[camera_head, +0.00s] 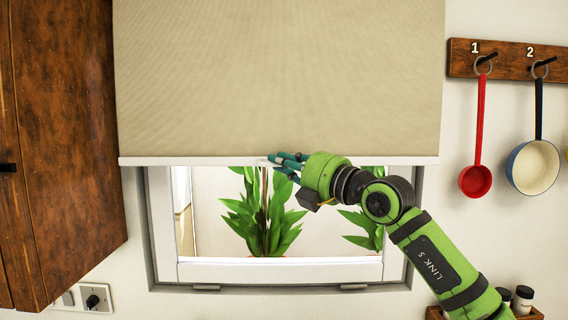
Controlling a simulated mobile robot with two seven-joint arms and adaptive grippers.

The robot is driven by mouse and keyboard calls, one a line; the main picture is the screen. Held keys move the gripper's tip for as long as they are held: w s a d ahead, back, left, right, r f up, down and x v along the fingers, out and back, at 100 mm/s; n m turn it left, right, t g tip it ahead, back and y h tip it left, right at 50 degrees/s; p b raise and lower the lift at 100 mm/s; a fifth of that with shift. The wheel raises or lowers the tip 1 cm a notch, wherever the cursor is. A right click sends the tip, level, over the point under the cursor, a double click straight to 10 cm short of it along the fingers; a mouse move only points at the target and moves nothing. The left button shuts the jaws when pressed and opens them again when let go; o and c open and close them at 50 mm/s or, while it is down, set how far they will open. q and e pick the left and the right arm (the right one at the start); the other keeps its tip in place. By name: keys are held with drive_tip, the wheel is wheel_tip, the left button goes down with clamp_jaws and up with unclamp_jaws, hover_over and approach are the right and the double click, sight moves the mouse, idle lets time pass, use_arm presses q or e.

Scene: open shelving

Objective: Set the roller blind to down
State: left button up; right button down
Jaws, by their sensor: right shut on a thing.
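The roller blind (280,75) is a beige sheet with a white bottom bar (190,161). It covers the upper part of the window (260,270), and the lower part of the window is uncovered. My right gripper (276,160), on a green arm from the lower right, is at the middle of the bottom bar. Its dark teal fingers are shut on the bar. The fingers and wrist hide a short part of the bar. My left gripper is not in view.
A wooden cabinet (65,140) stands at the left. At the right a wooden rack (510,60) holds a red ladle (476,180) and a white-and-blue pan (533,167). Green plants (262,215) show through the window. Small jars (523,298) stand at the lower right. A wall socket (96,298) is at the lower left.

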wheel_tip(320, 180, down, 32)
drive_tip(key=b, duration=2.3)
drive_tip(key=shift+r, duration=0.25)
drive_tip(key=shift+a+f, duration=0.1)
drive_tip(key=shift+a, duration=0.05)
drive_tip(key=c, duration=1.7)
unclamp_jaws()
drive_tip(key=shift+o, duration=1.1)
